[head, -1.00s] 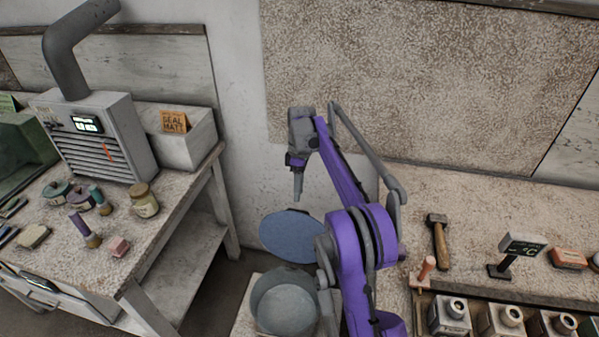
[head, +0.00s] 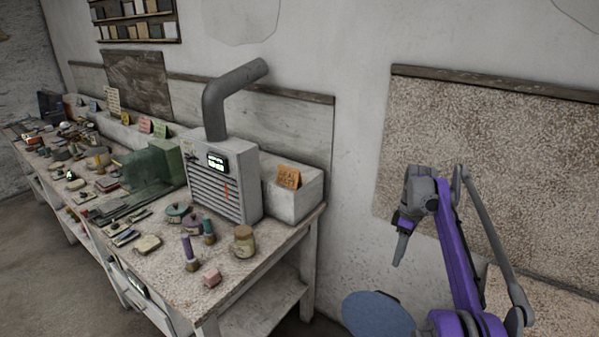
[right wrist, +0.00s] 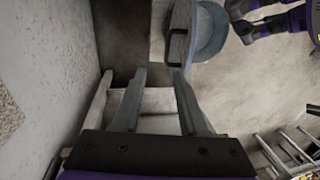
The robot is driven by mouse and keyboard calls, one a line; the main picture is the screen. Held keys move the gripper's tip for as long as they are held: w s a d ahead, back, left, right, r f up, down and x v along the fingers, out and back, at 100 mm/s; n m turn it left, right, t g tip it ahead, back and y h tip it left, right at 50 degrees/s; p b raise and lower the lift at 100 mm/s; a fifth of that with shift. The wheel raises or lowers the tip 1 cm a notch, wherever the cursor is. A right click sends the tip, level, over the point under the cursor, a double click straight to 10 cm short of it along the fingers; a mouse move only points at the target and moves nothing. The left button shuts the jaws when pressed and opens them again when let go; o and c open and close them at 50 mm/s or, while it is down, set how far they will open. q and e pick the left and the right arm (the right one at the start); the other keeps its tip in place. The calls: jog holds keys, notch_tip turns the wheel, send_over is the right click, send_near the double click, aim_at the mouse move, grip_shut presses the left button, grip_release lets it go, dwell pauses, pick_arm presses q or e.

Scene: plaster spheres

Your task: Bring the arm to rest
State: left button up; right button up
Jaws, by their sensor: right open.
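My right arm (head: 455,250) is purple and grey and stands raised at the right of the head view. My right gripper (head: 399,257) hangs from its end, pointing down, in front of the wall. In the right wrist view the two fingers of the right gripper (right wrist: 158,75) are apart, with nothing between them. My left gripper is not seen in the head view.
A blue round disc (head: 378,314) lies below the right gripper; a round tub (right wrist: 208,35) shows in the wrist view. A cluttered workbench (head: 175,282) with a grey vented box (head: 232,195) and bent pipe stands left. A speckled board (head: 425,130) hangs behind the arm.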

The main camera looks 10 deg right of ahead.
jog(key=s+a+r+m+t+h, duration=0.1)
jog(key=s+a+m+t, duration=0.1)
jog(key=s+a, duration=0.45)
jog(key=s+a+r+m+t+h, duration=0.15)
jog(key=s+a, duration=0.25)
jog(key=a, duration=0.5)
jog(key=s+a+f+m+t, duration=0.1)
jog(key=s+a+f+m, duration=0.1)
jog(key=s+a+f, duration=0.3)
jog(key=s+a+f+m+t, duration=0.2)
jog(key=s+a+f, duration=0.2)
jog(key=s, duration=0.9)
jog(key=shift+a+f+y, duration=0.4)
jog(key=shift+f+y, duration=0.05)
jog(key=shift+f, duration=0.4)
jog(key=shift+w+m, duration=0.1)
jog(key=shift+m, duration=0.15)
jog(key=shift+d, duration=0.15)
